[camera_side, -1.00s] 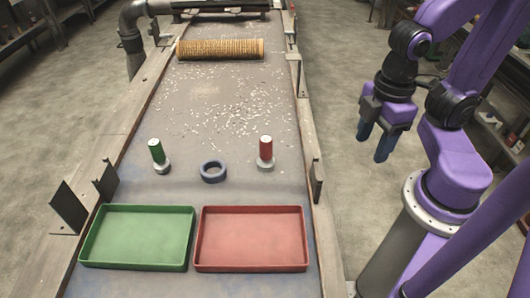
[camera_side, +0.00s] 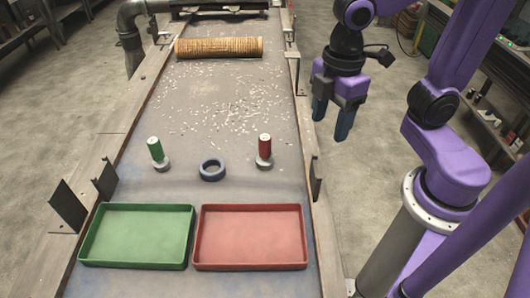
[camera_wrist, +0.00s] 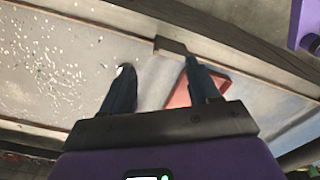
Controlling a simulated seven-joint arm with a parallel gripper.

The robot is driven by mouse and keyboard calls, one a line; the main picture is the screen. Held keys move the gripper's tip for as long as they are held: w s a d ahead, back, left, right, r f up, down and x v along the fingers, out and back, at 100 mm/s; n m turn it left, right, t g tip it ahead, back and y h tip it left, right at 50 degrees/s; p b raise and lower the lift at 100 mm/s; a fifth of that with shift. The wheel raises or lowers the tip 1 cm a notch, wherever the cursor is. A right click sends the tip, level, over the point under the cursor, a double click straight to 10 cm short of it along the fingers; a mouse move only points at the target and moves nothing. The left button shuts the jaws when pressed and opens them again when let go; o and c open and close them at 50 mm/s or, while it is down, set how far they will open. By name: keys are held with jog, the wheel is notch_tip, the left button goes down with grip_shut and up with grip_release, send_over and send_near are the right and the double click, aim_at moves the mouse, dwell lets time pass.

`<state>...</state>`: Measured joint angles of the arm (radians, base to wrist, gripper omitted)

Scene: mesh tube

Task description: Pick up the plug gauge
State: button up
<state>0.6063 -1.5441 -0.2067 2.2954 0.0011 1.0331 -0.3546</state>
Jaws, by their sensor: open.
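Two short upright cylinders that look like plug gauges stand on the table in the side view: one with a green body (camera_side: 155,149) at the left and one with a red body (camera_side: 264,146) at the right. Each has a pale top and sits on a grey round base. A dark blue ring (camera_side: 212,170) lies between them. My gripper (camera_side: 331,125) is open and empty, its blue fingers pointing down, up and right of the red cylinder and apart from it. In the wrist view my gripper (camera_wrist: 158,66) shows both fingers spread; a small pale spot at the left fingertip is unclear.
A green tray (camera_side: 137,238) and a red tray (camera_side: 250,238) lie at the table's near end; part of the red tray also shows in the wrist view. A ribbed tan tube (camera_side: 219,48) lies at the far end, with scattered pale chips (camera_side: 222,104) before it. Raised rails edge the table.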

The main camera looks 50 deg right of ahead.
aim_at(265, 147)
jog(key=w+a+r+n, duration=0.2)
jog(key=w+a+r, duration=0.1)
jog(key=w, duration=0.3)
jog(key=w+a+r+n, duration=0.2)
jog(key=w+a, duration=0.1)
jog(key=w, duration=0.3)
notch_tip(265, 147, down, 12)
jog(key=shift+d+r, duration=0.1)
jog(key=shift+d, duration=0.05)
jog(key=shift+w+d+f, duration=0.1)
jog(key=shift+d+f, duration=0.05)
jog(key=shift+f, duration=1.25)
jog(key=shift+d+f, duration=0.1)
jog(key=shift+f, duration=1.25)
grip_shut()
